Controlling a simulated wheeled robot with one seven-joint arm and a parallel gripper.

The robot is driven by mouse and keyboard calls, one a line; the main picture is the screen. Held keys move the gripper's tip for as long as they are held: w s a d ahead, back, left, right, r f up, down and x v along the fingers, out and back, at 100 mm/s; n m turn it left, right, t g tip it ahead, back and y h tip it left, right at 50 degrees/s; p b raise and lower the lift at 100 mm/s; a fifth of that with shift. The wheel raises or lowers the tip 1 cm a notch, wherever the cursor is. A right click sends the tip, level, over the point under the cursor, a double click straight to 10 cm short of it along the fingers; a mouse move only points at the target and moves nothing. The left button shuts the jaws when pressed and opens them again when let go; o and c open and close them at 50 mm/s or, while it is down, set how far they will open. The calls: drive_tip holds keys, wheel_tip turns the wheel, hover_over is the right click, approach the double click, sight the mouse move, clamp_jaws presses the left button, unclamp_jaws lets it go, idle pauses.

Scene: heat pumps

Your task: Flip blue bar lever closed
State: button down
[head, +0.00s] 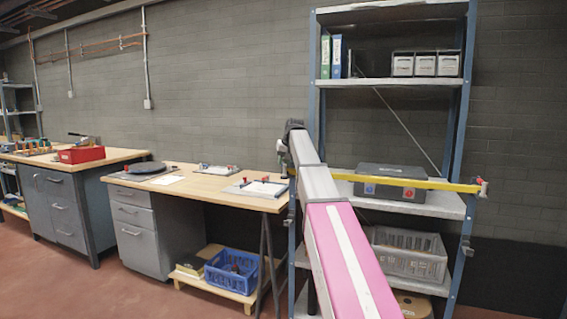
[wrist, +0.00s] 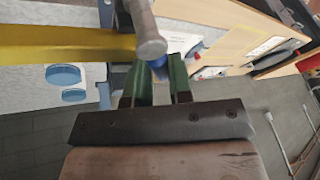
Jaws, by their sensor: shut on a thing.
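In the wrist view a small blue piece (wrist: 160,68), which looks like the blue lever's handle, sits between the two green fingers of my gripper (wrist: 160,80). My gripper is shut on it. A grey rounded metal part (wrist: 150,40) lies in front of the blue piece and hides much of it. The yellow bar (wrist: 60,44) ends beside this metal part. In the head view the yellow bar (head: 430,183) runs across the front of the shelf rack. My arm ends at the bar's left end and hides the lever there; the fingers cannot be made out.
The shelf rack (head: 463,120) holds a dark case (head: 390,172) with coloured discs behind the bar, and a grey crate (head: 407,262) below. A wooden workbench (head: 210,187) with clamp fixtures stands close on the left. A blue crate (head: 228,276) sits under it.

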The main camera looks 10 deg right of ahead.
drive_tip(key=shift+m, duration=0.3)
drive_tip(key=m, duration=0.1)
drive_tip(key=d+m+h, duration=0.1)
drive_tip(key=m, duration=0.1)
drive_tip(key=shift+s+t+h, duration=0.15)
drive_tip(key=shift+t+h, duration=0.15)
drive_tip(key=shift+s+d+m+h, duration=0.15)
drive_tip(key=shift+d+m+h, duration=0.15)
drive_tip(key=shift+m, duration=0.55)
drive_tip(key=shift+s+d+m+h, duration=0.15)
drive_tip(key=shift+m+h, duration=0.25)
drive_tip(key=shift+m, duration=0.45)
drive_tip(key=c, duration=1)
unclamp_jaws()
drive_tip(key=shift+c, duration=0.2)
drive_tip(key=v, duration=1)
drive_tip(key=shift+r, duration=0.4)
drive_tip(key=shift+s, duration=0.15)
